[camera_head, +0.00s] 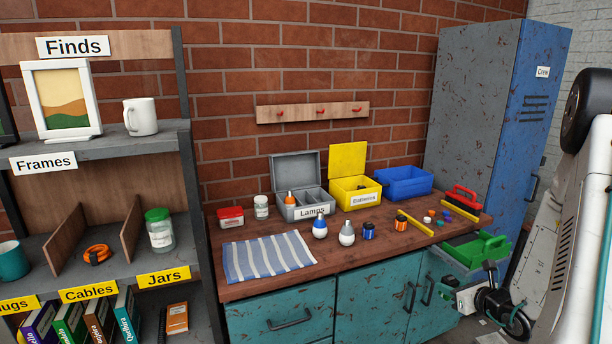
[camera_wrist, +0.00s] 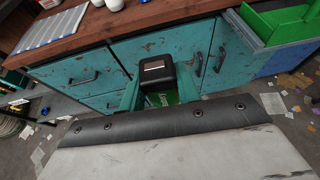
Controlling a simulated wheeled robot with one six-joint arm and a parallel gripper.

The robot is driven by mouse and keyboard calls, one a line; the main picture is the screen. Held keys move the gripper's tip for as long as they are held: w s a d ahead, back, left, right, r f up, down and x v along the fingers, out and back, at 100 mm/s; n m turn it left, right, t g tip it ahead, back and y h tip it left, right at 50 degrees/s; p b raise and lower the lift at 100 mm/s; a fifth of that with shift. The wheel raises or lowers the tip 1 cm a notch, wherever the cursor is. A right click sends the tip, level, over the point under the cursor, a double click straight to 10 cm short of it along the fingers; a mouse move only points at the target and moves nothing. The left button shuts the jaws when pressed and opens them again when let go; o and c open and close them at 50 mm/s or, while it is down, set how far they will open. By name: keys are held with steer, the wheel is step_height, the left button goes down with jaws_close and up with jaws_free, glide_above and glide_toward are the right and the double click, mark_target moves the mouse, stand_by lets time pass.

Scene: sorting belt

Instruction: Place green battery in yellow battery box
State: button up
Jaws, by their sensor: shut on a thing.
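The green battery (camera_wrist: 160,99) shows in the wrist view with a dark cap and a green body. My gripper (camera_wrist: 158,88) is shut on it, in front of the teal cabinet doors and below the bench top. The lower part of the battery is hidden by my own arm parts. The yellow battery box (camera_head: 341,194) stands on the bench in the head view, labelled Batteries, with its yellow lid (camera_head: 348,160) raised. My gripper is to the right of the box and lower than it. The inside of the box is only partly visible.
A grey Lamps box (camera_head: 311,212) and a blue bin (camera_head: 405,184) flank the yellow box. Bulbs (camera_head: 347,236), a blue battery (camera_head: 369,231) and an orange battery (camera_head: 401,224) stand in front. A green tray (camera_head: 472,252) sits low at the bench's right. A striped cloth (camera_head: 268,257) lies left.

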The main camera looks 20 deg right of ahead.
steer(key=w+a+f+n+y, duration=0.1)
steer(key=w+a+n+y, duration=0.15)
steer(key=w+a, duration=0.95)
steer(key=w+a+f+n+g+y, duration=0.1)
steer(key=a+y, duration=0.1)
steer(key=a, duration=0.7)
steer(key=w+a+f+n+g+y, duration=0.1)
steer(key=w+a+n+y, duration=0.1)
steer(key=a, duration=0.7)
step_height(320, 180, up, 14)
steer(key=w+m+t+h, duration=0.1)
steer(key=w+m+h, duration=0.1)
steer(key=shift+w+a, duration=0.25)
steer(key=shift+w, duration=0.15)
